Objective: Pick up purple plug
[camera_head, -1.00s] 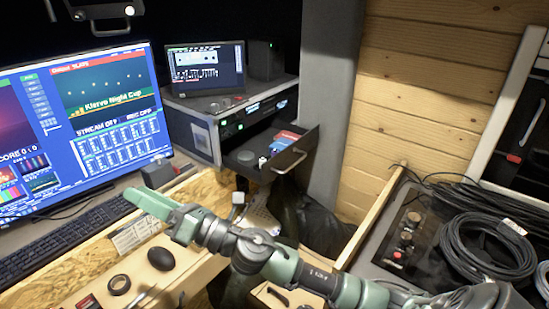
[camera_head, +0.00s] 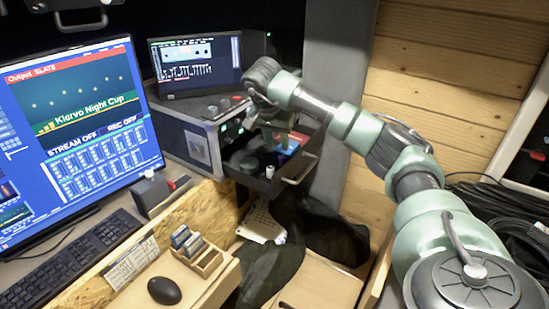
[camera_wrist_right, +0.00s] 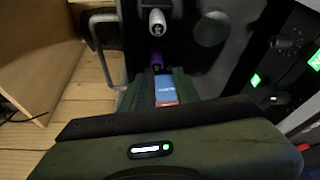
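The purple plug (camera_wrist_right: 156,62) stands in the open drawer, dark and small, in the right wrist view. A white plug (camera_wrist_right: 157,22) stands just beyond it. My right gripper (camera_wrist_right: 157,74) points down into the drawer, its two green fingers apart with the purple plug close to their tips. I cannot tell whether they touch it. In the head view my right gripper (camera_head: 268,138) is over the drawer (camera_head: 272,187), and I cannot make out the purple plug there. My left gripper is out of view.
A blue and red box (camera_head: 287,147) lies in the drawer and shows between the fingers. The drawer's handle (camera_head: 299,168) sticks out in front. The rack case (camera_head: 190,145) with a small screen, the large monitor (camera_head: 90,120) and a card holder (camera_head: 207,262) are to the left.

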